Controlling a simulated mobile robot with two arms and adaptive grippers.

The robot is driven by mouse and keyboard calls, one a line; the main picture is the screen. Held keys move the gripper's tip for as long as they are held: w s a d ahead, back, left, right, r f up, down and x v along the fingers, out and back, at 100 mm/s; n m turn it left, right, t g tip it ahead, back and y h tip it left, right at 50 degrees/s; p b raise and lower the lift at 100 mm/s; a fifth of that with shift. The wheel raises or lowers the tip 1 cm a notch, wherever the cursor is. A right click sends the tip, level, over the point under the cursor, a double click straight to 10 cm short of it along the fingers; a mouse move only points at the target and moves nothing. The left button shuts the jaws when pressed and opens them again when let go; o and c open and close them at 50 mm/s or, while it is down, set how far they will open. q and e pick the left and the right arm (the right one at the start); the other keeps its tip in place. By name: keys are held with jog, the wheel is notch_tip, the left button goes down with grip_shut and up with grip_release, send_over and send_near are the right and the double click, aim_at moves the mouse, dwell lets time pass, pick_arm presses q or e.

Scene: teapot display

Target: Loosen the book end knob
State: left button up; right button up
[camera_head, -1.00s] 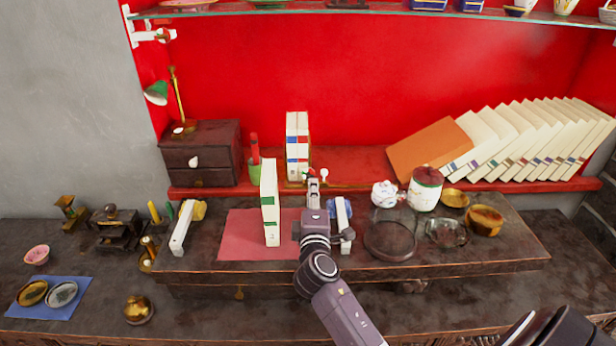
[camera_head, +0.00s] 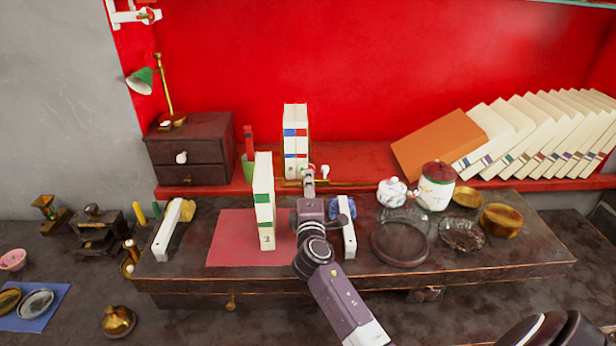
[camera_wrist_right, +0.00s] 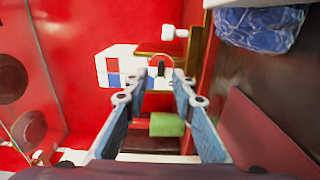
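The brass book end (camera_head: 292,183) stands on the red shelf around a few upright white books (camera_head: 296,142). One pale knob (camera_head: 325,169) sticks out at its right; it also shows at the top of the right wrist view (camera_wrist_right: 174,33), clear of the fingers. My right gripper (camera_head: 309,174) is at the front of the book end, just left of that knob. In the right wrist view its two fingers (camera_wrist_right: 159,76) are apart, with a small pale and dark part between or just beyond the tips. Contact cannot be told. My left gripper is out of view.
A white book (camera_head: 264,205) stands upright on the red mat (camera_head: 230,240), close left of my right gripper. A blue crumpled thing (camera_head: 345,206) and a white bar (camera_head: 348,236) are close right. A floral teapot (camera_head: 392,191) and lidded jar (camera_head: 436,187) stand farther right.

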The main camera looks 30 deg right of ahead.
jog(key=shift+x, duration=1.75)
jog(key=shift+f, duration=0.1)
grip_shut()
